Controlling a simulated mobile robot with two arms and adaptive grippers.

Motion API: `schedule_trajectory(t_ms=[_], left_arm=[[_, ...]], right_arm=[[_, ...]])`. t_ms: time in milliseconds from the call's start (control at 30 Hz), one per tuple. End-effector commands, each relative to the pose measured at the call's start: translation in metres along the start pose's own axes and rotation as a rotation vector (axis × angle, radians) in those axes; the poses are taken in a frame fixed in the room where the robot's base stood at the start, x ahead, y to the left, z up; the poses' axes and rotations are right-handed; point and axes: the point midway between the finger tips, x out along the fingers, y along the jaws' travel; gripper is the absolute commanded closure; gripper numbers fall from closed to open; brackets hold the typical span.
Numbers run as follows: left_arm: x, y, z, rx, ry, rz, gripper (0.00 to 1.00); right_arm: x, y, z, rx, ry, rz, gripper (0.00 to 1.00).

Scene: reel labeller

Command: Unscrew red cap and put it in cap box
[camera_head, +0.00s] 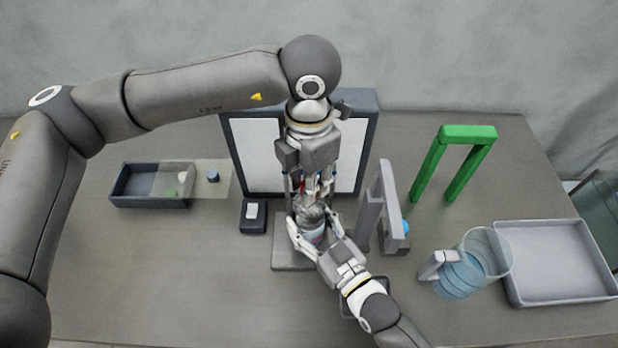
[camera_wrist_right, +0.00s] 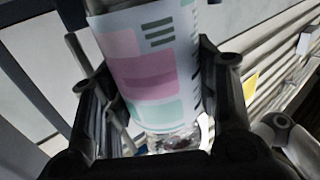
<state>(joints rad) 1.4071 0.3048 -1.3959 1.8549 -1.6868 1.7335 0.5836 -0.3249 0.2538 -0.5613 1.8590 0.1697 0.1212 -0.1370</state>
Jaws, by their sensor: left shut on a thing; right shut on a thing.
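My right gripper (camera_head: 308,232) is shut on a bottle (camera_head: 311,213) and holds it around the body above a grey plate. In the right wrist view the bottle (camera_wrist_right: 150,65) has a white label with pink and mint blocks, between the two dark fingers (camera_wrist_right: 165,125). My left gripper (camera_head: 310,190) points down over the bottle's top and is shut. A small sliver of the red cap (camera_head: 301,187) shows between its fingers; the rest is hidden. A dark open box (camera_head: 122,201) at the left, possibly the cap box, holds a small pale thing.
A dark-framed white panel (camera_head: 254,150) stands behind the grippers. A grey upright frame (camera_head: 388,190), green arch (camera_head: 468,135), jug (camera_head: 470,265) and grey tray (camera_head: 555,262) are at right. The front left table is clear.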

Motion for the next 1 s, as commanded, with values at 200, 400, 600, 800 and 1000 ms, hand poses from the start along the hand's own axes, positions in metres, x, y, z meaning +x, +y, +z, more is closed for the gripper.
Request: schedule_trajectory(t_ms=[200, 400, 600, 800, 1000], left_arm=[[-0.0006, 0.0002, 0.0004, -0.351, -0.002, 0.001, 1.00], [-0.0008, 0.0002, 0.0006, -0.678, -0.002, 0.000, 1.00], [-0.0008, 0.0001, 0.0005, -1.005, -0.002, -0.001, 1.00], [-0.0011, 0.0002, 0.0004, -1.331, -0.001, 0.000, 1.00], [-0.0014, 0.0005, 0.0006, -1.624, -0.003, 0.000, 1.00]], right_arm=[[-0.0001, -0.0004, 0.0002, 0.000, -0.001, -0.001, 1.00], [-0.0001, -0.0005, 0.0002, -0.001, -0.001, -0.001, 1.00], [-0.0001, -0.0005, 0.0003, -0.001, -0.001, -0.001, 1.00], [-0.0001, -0.0006, 0.0003, -0.001, -0.001, -0.001, 1.00], [-0.0001, -0.0006, 0.0003, -0.001, -0.001, -0.001, 1.00]])
